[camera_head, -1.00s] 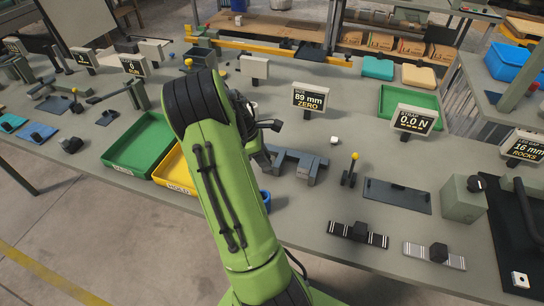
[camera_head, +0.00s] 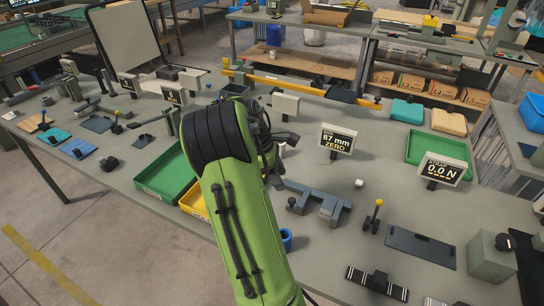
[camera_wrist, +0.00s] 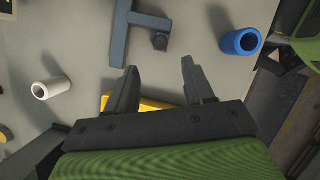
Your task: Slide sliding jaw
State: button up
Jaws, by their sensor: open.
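In the head view a blue-grey measuring fixture (camera_head: 316,200) lies on the bench, with a lighter block on its right part and a dark knob on its left. I cannot tell for certain which part is the sliding jaw. In the wrist view, a blue-grey bar with a side arm (camera_wrist: 120,32) and a dark round knob (camera_wrist: 160,41) show just beyond my fingertips. My gripper (camera_wrist: 159,66) is open, with nothing seen between its fingers. In the head view it is mostly hidden behind my green arm, by the fixture's left end. The size display (camera_head: 337,140) reads 87 mm and ZERO.
A yellow-knobbed lever (camera_head: 373,216), a dark plate (camera_head: 420,246) and a force display (camera_head: 441,168) are to the right. A green tray (camera_head: 165,173) is left of my arm.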

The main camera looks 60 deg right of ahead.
jog(key=p+v, duration=0.1)
jog(key=v, duration=0.5)
jog(key=shift+r, duration=0.25)
